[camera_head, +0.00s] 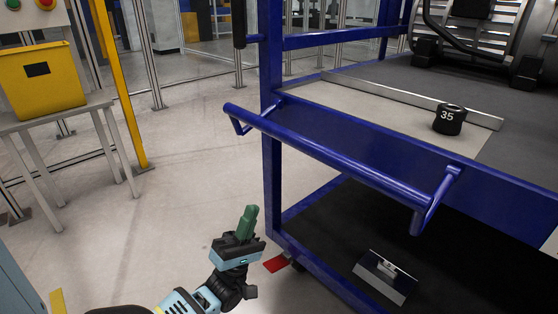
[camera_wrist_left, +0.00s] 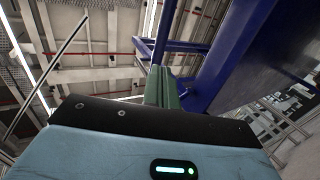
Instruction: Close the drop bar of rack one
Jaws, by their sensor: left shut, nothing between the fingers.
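The blue rack (camera_head: 272,190) stands in the middle and right of the head view. A blue U-shaped bar (camera_head: 330,158) juts out from its front, and a straight blue bar (camera_head: 340,37) crosses higher up behind the left post. A black grip (camera_head: 239,22) hangs beside that post, cut off by the top edge. I cannot tell for sure which part is the drop bar. My left gripper (camera_head: 248,222), with green fingers, is shut and empty, low and left of the post, pointing up. In the left wrist view its fingers (camera_wrist_left: 163,88) point towards blue rack parts (camera_wrist_left: 225,55). My right gripper is out of view.
A black weight marked 35 (camera_head: 450,119) sits on the rack's upper deck. A metal bracket (camera_head: 385,278) lies on the black lower shelf. A yellow bin (camera_head: 40,80) stands on a grey table at the left. Open floor (camera_head: 195,165) lies between.

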